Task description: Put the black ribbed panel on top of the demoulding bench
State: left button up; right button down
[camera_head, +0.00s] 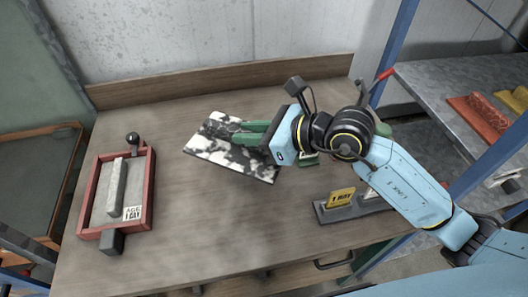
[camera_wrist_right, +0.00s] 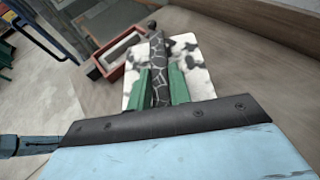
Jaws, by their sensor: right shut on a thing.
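A flat panel (camera_head: 215,150), mottled black and white, is over the wooden bench (camera_head: 190,225) in the head view. In the right wrist view the panel (camera_wrist_right: 200,72) has a dark raised rib (camera_wrist_right: 159,75) with pale vein-like lines. My right gripper (camera_head: 245,134) comes from the right. Its green fingers, also in the right wrist view (camera_wrist_right: 162,88), are shut on either side of the rib. Whether the panel touches the bench top or is just above it, I cannot tell. My left gripper is not in view.
A red-framed mould (camera_head: 84,215) with a grey ribbed slab (camera_head: 116,187) stands at the bench's left. A dark stand with a yellow card (camera_head: 342,197) is at the right front. A grey shelf (camera_head: 430,83) holding a reddish ribbed piece (camera_head: 478,117) and a blue post (camera_head: 394,50) are at right.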

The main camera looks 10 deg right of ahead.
aim_at(223, 151)
jog(key=w+a+p, duration=0.1)
jog(key=p, duration=0.2)
jog(key=shift+a+m+t, duration=0.1)
jog(key=shift+m+t, duration=0.2)
jog(key=shift+m, duration=0.1)
jog(key=shift+m+t+h, duration=0.5)
jog(key=shift+h, duration=0.2)
jog(key=a+f+p, duration=0.1)
jog(key=p, duration=0.1)
jog(key=s+a+f+p, duration=0.1)
jog(key=p, duration=0.1)
jog(key=a+f+p, duration=0.1)
jog(key=a+p, duration=0.1)
jog(key=shift+s+f, duration=0.25)
jog(key=shift+f, duration=0.05)
jog(key=shift+s+a+f+p, duration=0.1)
jog(key=shift+a+f+p, duration=0.05)
jog(key=shift+f+p, duration=0.15)
notch_tip(223, 151, down, 6)
jog(key=shift+r+b, duration=0.15)
jog(key=shift+b, duration=0.4)
jog(key=shift+f+b, duration=0.55)
jog(key=shift+f, duration=1.6)
jog(key=shift+f, duration=0.15)
jog(key=c, duration=1.7)
grip_release()
jog(key=shift+s+f, duration=0.1)
jog(key=shift+f, duration=0.1)
jog(key=o, duration=0.4)
